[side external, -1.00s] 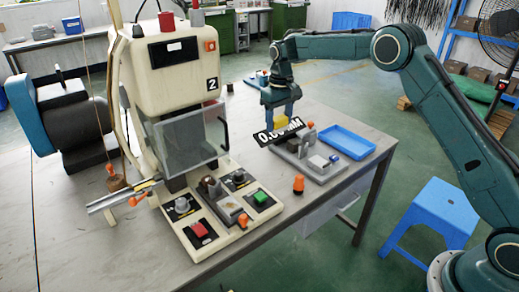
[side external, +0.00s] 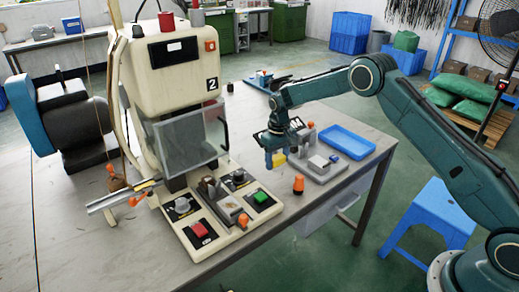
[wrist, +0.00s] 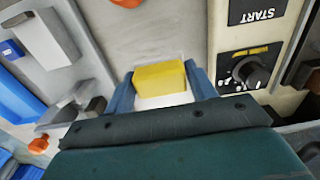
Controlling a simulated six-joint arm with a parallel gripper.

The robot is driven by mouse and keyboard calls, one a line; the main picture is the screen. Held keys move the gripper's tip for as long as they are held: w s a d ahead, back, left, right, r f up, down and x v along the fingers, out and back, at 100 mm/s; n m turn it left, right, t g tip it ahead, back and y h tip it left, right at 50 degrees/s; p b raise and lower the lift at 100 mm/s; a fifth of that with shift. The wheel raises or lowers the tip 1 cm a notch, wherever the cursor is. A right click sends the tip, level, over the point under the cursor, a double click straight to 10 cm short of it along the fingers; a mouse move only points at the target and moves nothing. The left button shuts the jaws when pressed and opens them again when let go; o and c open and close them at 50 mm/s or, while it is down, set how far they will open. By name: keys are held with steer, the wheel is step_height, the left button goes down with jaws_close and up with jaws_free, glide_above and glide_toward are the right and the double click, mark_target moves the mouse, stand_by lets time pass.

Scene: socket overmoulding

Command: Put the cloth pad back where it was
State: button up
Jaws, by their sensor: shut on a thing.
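The cloth pad, a yellow block (wrist: 160,77), sits between the two blue fingers of my gripper (wrist: 163,92) in the wrist view. A pale patch shows just below it between the fingers. In the side external view my gripper (side external: 274,159) points down over the table, between the press and the grey gauge fixture. Part of the yellow pad (side external: 280,159) shows beside the fingers there. The gripper is shut on the pad. I cannot tell whether the pad touches the table.
The press (side external: 176,75) stands left, its base carrying a red button (side external: 200,229) and a green button (side external: 261,197). The grey fixture (side external: 320,168), an orange cap (side external: 298,185) and a blue tray (side external: 347,143) are to the right. Bare table lies in front of the gripper.

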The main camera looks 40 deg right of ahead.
mark_target(276, 179)
steer(key=shift+f, duration=2.75)
steer(key=shift+f, duration=0.15)
steer(key=o, duration=0.9)
step_height(276, 179, up, 12)
steer(key=shift+f, duration=0.1)
steer(key=shift+r, duration=0.3)
